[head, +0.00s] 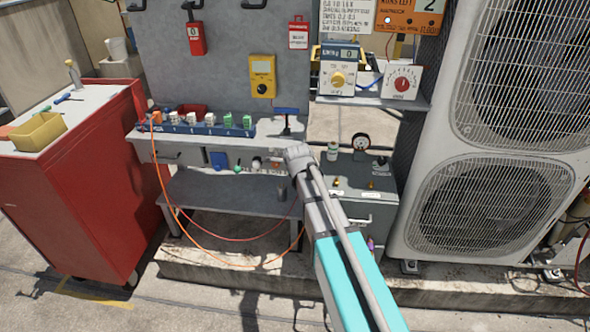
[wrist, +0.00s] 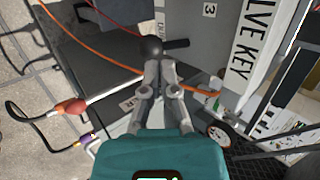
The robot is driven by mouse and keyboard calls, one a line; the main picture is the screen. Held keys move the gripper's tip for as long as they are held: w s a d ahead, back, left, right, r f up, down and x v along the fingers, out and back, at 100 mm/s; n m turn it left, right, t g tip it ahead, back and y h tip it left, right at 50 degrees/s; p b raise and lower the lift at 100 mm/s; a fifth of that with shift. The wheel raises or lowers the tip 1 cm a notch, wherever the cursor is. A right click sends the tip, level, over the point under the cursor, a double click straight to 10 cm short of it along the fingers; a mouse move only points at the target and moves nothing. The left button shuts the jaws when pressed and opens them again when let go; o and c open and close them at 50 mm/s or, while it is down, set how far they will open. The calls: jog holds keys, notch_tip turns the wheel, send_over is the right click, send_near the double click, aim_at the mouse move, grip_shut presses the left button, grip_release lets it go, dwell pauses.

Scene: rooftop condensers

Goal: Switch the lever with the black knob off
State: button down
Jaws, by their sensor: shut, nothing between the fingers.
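My gripper (wrist: 157,62) is shut, with its two fingers together. A round black knob (wrist: 152,47) shows right at the fingertips in the wrist view. I cannot tell whether the fingers touch it, and its lever is mostly hidden behind them. In the head view my gripper (head: 297,150) is at the front of the grey bench (head: 262,129), near its right end. My gripper and arm cover that part of the bench front, so I cannot make out the black knob there.
A grey box with a gauge (head: 361,141) stands right of my arm. An orange cable (head: 163,190) hangs below. A condenser (head: 480,165) bounds the right, a red cabinet (head: 70,200) the left.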

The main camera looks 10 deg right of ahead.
jog(key=shift+r, duration=0.3)
dwell(0.4)
jog(key=s+r+p, duration=0.7)
jog(key=s+p, duration=0.1)
jog(key=s, duration=0.3)
jog(key=shift+s+a+r, duration=0.3)
jog(key=shift+s, duration=0.05)
dwell(0.4)
